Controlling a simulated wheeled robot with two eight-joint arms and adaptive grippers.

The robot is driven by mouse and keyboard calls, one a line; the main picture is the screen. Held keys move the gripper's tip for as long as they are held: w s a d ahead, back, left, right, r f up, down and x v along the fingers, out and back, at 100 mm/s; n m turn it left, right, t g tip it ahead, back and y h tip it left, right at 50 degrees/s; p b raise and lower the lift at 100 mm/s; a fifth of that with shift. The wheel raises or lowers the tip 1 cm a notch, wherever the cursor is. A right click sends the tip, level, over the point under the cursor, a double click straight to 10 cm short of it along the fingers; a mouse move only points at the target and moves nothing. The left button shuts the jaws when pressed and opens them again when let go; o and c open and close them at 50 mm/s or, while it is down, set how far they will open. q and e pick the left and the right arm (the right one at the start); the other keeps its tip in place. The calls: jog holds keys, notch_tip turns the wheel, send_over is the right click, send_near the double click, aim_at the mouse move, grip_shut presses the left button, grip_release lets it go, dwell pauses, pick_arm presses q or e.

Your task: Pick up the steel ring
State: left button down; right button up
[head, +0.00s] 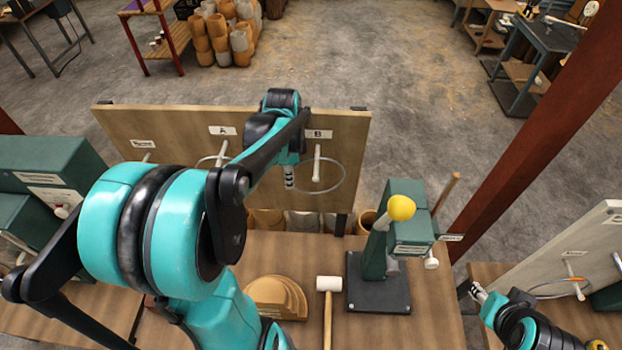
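A thin steel ring (344,176) hangs on the pale peg (317,165) under the label B on the upright wooden board. Another thin ring (199,161) hangs at the peg under the label A, partly hidden by my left arm. My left gripper (289,178) points down in front of the board, at the left side of the ring at B. I cannot tell whether it touches that ring; its finger opening is hidden from this angle. My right gripper (478,291) is low at the right, away from these rings, its opening unclear.
A green stand with a yellow knob (401,207) is right of the board. A white-headed mallet (329,284) and a stepped wooden block (277,298) lie on the bench. A pale board (594,250) with a ring stands at right. A red-brown post (540,120) rises behind.

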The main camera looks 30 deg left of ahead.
pick_arm(q)
notch_tip(320, 180, up, 10)
jog(key=shift+r, duration=0.1)
dwell(0.4)
jog(key=shift+s+d+p, duration=2)
jog(key=shift+s+d, duration=1.1)
jog(key=shift+s, duration=2.6)
jog(key=s+d+r+p, duration=0.2)
jog(key=s+r+p, duration=0.2)
jog(key=r+p, duration=0.2)
jog(key=shift+s+d+p, duration=0.2)
jog(key=shift+p, duration=0.65)
jog(key=shift+f, duration=0.1)
